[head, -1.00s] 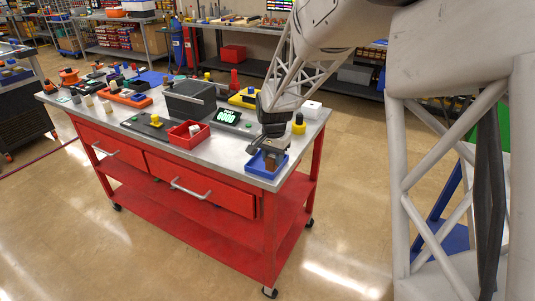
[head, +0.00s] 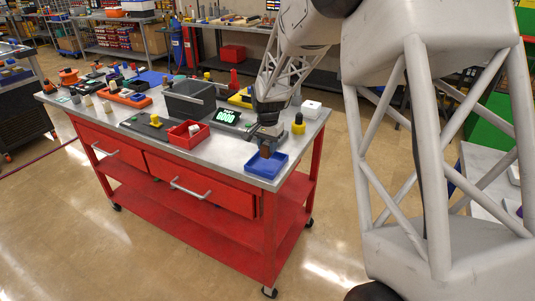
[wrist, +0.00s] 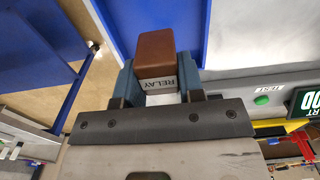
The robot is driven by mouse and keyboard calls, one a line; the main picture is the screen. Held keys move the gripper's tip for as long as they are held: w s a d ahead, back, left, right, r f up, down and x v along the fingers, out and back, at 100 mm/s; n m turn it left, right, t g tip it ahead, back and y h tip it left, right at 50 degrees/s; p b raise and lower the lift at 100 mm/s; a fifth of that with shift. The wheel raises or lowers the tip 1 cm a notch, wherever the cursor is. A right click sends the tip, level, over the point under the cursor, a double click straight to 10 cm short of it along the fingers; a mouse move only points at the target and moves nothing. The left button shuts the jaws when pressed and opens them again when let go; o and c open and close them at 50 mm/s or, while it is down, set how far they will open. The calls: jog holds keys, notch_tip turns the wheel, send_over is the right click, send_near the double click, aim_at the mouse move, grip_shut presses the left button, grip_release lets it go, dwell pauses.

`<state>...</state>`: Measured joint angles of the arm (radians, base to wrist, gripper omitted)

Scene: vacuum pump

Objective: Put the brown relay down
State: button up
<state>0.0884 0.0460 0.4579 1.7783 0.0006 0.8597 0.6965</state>
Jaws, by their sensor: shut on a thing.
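My gripper (head: 266,143) is shut on the brown relay (head: 265,152) above the blue tray (head: 281,168) at the near right corner of the red cart's top. In the wrist view the relay (wrist: 155,50) is a brown block with a white "RELAY" label, held between the two blue-grey fingers (wrist: 157,82). Blue tray surface (wrist: 190,22) shows behind it. I cannot tell whether the relay's lower end touches the tray floor.
A red bin (head: 188,136) with a pale part, a green-lit display (head: 227,116), a yellow-and-black knob (head: 298,124) and a white box (head: 311,108) stand around the tray. A grey bin (head: 189,99) is farther back. The cart's edge (head: 262,185) lies just in front of the tray.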

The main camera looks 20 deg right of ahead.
aim_at(268, 153)
jog(key=shift+f, duration=1.75)
jog(key=shift+f, duration=0.1)
jog(key=o, duration=1)
notch_tip(268, 153, up, 12)
jog(key=shift+r, duration=0.1)
